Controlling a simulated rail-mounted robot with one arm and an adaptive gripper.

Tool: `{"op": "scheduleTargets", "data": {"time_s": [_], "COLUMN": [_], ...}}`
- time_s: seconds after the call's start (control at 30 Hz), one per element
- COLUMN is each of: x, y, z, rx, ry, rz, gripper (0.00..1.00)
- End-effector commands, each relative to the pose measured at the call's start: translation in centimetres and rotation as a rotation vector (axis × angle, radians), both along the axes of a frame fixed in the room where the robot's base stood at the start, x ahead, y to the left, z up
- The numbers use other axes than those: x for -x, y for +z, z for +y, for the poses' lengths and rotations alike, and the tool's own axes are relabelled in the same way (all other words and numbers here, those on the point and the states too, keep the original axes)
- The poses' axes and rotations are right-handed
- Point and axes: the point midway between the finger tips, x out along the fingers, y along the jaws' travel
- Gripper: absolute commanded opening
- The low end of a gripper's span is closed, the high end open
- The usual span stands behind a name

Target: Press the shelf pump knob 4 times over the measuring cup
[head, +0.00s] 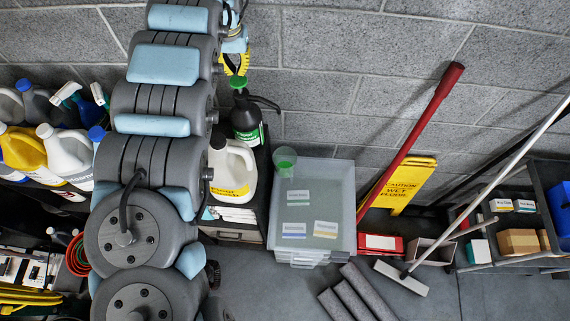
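The black pump bottle (246,119) has a green-and-white label and stands on the dark shelf beside the wall. Its green pump knob (238,84) is on top, and its dark spout (265,102) points right. The clear measuring cup (285,162) looks green inside and stands on the translucent bin, below and right of the spout in the picture. My arm runs up the left-centre and bends over at the top edge. My gripper (236,64) seems to be the yellow-and-black part just above the knob. Its fingers are too small to read, and contact with the knob is unclear.
A white jug (231,171) with a yellow label stands in front of the bottle. The translucent bin (340,205) carries several labels. A red-handled tool (410,135) and a yellow caution sign (410,184) lean at the wall. Several jugs crowd the left shelf. Grey rolls (357,292) lie on the floor.

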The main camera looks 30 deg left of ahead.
Motion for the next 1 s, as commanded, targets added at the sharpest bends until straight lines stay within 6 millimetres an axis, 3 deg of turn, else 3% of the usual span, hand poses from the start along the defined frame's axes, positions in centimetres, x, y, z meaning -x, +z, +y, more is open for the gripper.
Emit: {"op": "scheduleTargets", "data": {"time_s": [1.0], "x": [0.0], "y": [-2.7], "z": [0.0], "rx": [0.0], "ry": [0.0], "rz": [0.001], "gripper": [0.0]}}
